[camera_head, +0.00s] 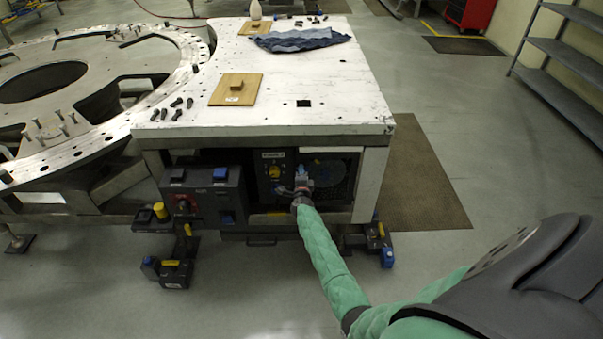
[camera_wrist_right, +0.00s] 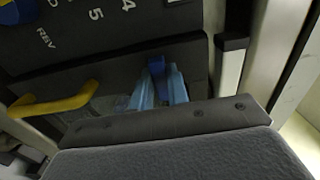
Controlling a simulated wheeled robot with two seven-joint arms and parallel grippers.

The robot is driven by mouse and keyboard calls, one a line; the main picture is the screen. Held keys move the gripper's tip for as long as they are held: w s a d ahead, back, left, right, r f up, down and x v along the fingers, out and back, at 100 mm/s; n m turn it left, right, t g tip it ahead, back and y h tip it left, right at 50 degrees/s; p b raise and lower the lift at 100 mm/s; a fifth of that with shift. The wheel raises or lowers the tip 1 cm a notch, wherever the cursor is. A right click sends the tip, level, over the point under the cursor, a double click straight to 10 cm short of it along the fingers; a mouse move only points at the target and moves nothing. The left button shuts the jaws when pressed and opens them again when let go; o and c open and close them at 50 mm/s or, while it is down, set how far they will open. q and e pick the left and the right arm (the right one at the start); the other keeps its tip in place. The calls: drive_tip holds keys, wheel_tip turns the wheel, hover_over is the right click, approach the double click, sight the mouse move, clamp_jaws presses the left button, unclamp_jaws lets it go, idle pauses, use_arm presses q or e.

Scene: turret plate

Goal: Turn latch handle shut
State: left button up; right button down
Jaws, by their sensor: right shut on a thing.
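A dark blue latch handle (camera_wrist_right: 157,68) stands on a dark panel in the right wrist view. My right gripper (camera_wrist_right: 160,88) has its light blue fingers on either side of it and is shut on it. In the head view my right gripper (camera_head: 303,176) is at the front of the equipment bay under the white table, in front of a dark panel with a round grille. The gripper hides most of the handle there. My left gripper is not in view.
A yellow pull handle (camera_wrist_right: 58,104) is left of the fingers in the wrist view. In the head view a yellow knob (camera_head: 274,172) is left of the gripper, and a dark control box (camera_head: 206,197) is farther left. The white table top (camera_head: 330,92) overhangs the bay.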

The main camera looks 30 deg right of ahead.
drive_tip(key=shift+a, duration=0.1)
drive_tip(key=c, duration=1.4)
unclamp_jaws()
drive_tip(key=shift+o, duration=0.2)
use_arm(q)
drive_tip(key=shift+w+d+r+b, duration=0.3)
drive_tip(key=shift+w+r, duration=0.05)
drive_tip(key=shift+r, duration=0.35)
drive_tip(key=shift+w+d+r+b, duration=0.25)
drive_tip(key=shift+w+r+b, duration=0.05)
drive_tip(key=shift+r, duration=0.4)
use_arm(e)
drive_tip(key=v, duration=0.7)
drive_tip(key=shift+s, duration=0.3)
